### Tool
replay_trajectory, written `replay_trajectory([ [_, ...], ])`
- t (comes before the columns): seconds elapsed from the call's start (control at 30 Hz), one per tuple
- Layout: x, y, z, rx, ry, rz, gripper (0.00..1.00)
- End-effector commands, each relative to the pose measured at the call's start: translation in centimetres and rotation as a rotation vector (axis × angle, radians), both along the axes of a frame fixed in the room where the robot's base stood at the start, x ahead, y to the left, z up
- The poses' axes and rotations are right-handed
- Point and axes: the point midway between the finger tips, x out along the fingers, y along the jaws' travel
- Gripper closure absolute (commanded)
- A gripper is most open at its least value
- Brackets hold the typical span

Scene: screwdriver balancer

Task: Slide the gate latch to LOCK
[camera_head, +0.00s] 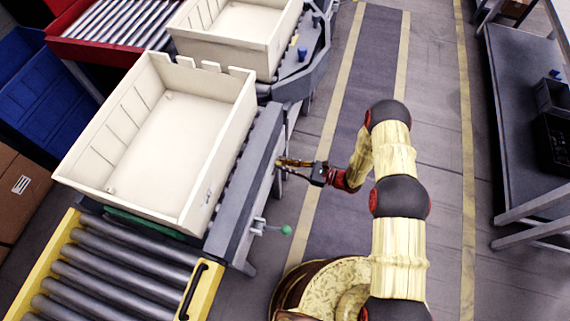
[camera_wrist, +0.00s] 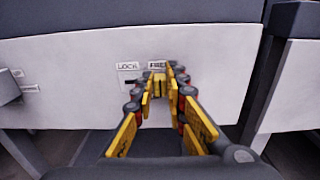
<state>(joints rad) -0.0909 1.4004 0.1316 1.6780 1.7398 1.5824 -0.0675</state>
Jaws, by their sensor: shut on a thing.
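My gripper (camera_wrist: 158,80) is shut on a small yellowish piece (camera_wrist: 158,88), which looks like the gate latch, on the pale side panel of the conveyor frame. It sits just below the FREE label (camera_wrist: 158,65). The LOCK label (camera_wrist: 128,66) is to its left, with a dark slot partly showing below it. The fingers hide much of the latch and slot. In the head view my gripper (camera_head: 280,168) reaches left to the grey conveyor side rail (camera_head: 245,180); the latch is too small to make out there.
A large cream crate (camera_head: 160,140) stands on the conveyor beside the rail. A lever with a green knob (camera_head: 286,230) sticks out nearer the front. Bare rollers with a yellow frame (camera_head: 205,290) lie front left. The floor aisle (camera_head: 345,110) is open; a dark table (camera_head: 530,110) stands right.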

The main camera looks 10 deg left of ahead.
Motion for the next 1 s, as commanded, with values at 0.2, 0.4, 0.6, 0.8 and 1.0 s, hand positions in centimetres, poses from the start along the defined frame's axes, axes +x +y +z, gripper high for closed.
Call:
replay_trajectory([
  [0.2,0.0,0.0,0.0,0.000,0.000,0.000,1.00],
  [0.4,0.0,0.0,0.0,0.000,0.000,0.000,1.00],
  [0.6,0.0,0.0,0.0,0.000,0.001,0.000,1.00],
  [0.8,-0.6,0.1,0.0,0.000,0.003,0.001,1.00],
  [1.0,-4.1,0.4,0.0,-0.001,0.006,0.003,1.00],
])
